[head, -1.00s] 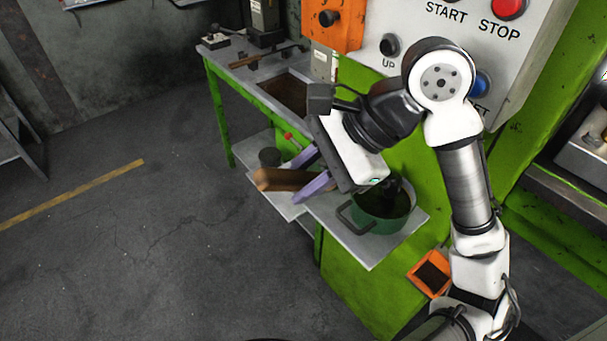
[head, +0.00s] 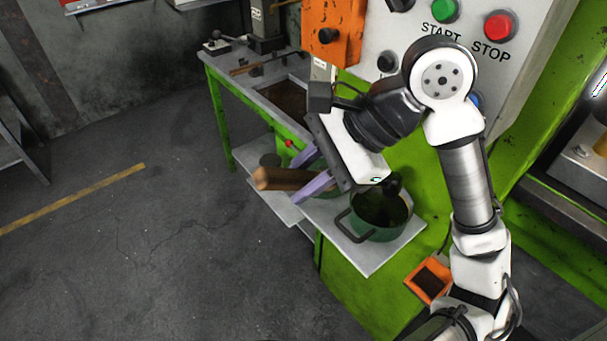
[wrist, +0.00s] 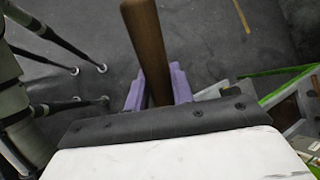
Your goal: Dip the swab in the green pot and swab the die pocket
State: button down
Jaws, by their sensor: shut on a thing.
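My gripper (head: 312,178) is shut on a brown wooden handle (head: 278,179), which sticks out to the left between the purple fingers. The handle also shows in the wrist view (wrist: 147,45), between the fingers (wrist: 155,88). The pot stands on a grey shelf on the press's side. I cannot make out the die pocket in these views.
The grey shelf (head: 368,262) juts out from the green press. A control panel with START and STOP buttons (head: 498,26) is above and behind my arm. A workbench (head: 222,72) stands at the back left. The floor (head: 130,235) at left is clear.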

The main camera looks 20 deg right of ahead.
aim_at(296, 170)
jog(key=shift+r, duration=1.55)
